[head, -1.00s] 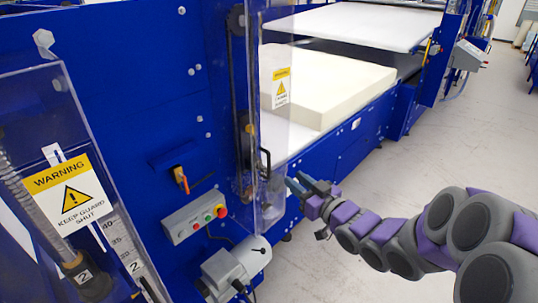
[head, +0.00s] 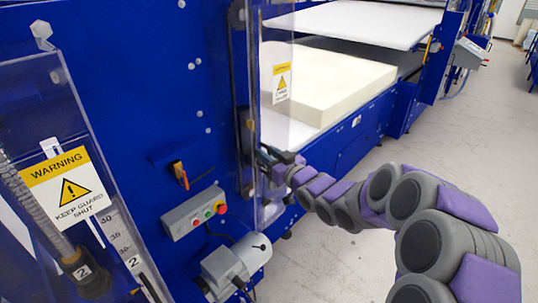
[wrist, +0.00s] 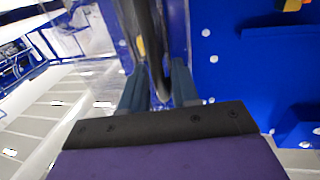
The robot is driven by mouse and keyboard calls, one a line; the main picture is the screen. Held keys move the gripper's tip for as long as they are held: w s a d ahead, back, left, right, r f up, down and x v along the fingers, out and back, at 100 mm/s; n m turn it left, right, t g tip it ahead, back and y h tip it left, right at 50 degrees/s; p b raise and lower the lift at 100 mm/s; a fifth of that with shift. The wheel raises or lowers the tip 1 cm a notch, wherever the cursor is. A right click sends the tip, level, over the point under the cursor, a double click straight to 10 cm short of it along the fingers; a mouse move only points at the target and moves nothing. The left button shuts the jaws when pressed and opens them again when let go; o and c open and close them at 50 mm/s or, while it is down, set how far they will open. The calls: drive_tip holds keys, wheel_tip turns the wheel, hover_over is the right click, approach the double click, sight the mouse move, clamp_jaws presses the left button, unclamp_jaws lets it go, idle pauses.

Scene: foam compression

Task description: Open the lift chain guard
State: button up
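The lift chain guard (head: 272,208) is a tall clear panel with a yellow and white warning label (head: 282,83). It stands along the edge of the blue machine column, in front of the chain. Its black handle shows in the wrist view (wrist: 154,50) as a dark bar between my fingers.
A control box with buttons (head: 193,214), an orange-handled switch (head: 180,174) and a grey motor (head: 235,264) sit on the column left of the guard. Another clear guard (head: 30,130) is at far left. Cream foam (head: 335,85) lies behind. Floor at right is clear.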

drive_tip(key=shift+c, duration=0.4)
clamp_jaws()
